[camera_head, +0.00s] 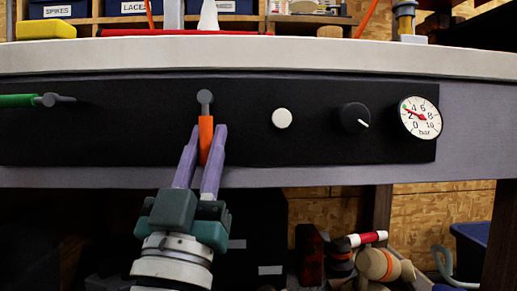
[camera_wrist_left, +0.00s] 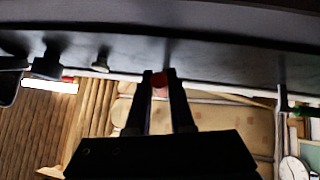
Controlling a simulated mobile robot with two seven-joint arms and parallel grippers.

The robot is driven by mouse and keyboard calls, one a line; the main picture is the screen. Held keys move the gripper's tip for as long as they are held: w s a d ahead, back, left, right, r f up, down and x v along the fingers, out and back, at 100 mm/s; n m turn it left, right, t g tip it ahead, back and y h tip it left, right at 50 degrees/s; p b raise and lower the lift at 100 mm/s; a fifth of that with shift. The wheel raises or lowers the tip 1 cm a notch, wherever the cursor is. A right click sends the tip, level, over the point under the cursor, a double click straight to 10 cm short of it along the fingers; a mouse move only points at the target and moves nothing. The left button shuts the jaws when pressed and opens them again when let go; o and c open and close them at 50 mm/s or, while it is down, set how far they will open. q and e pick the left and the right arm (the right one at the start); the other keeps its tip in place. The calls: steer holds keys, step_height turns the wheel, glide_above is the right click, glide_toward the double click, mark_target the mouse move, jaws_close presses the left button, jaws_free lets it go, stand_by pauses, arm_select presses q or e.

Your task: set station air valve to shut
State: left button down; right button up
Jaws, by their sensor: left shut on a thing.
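The air valve on the black panel has an orange lever (camera_head: 206,140) hanging straight down from a grey pivot (camera_head: 205,98). My left gripper (camera_head: 204,142) reaches up from below with its two purple fingers on either side of the lever, shut on it. In the left wrist view the gripper (camera_wrist_left: 161,82) has the reddish-orange lever end (camera_wrist_left: 160,80) between its fingertips. The panel's pressure gauge (camera_head: 420,117) is white with a red needle and is marked in bar. My right gripper is in neither view.
The black panel (camera_head: 255,150) also carries a white button (camera_head: 282,118), a black knob (camera_head: 354,117) and, at far left, a green lever (camera_head: 18,101). The bench top (camera_head: 300,57) overhangs above. Below right lie a dark blue bin (camera_head: 470,240) and several loose items.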

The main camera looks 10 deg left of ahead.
arm_select(q)
steer(key=c, duration=0.8)
jaws_free()
steer(key=v, duration=1)
steer(key=shift+p, duration=0.35)
steer(key=shift+w, duration=0.1)
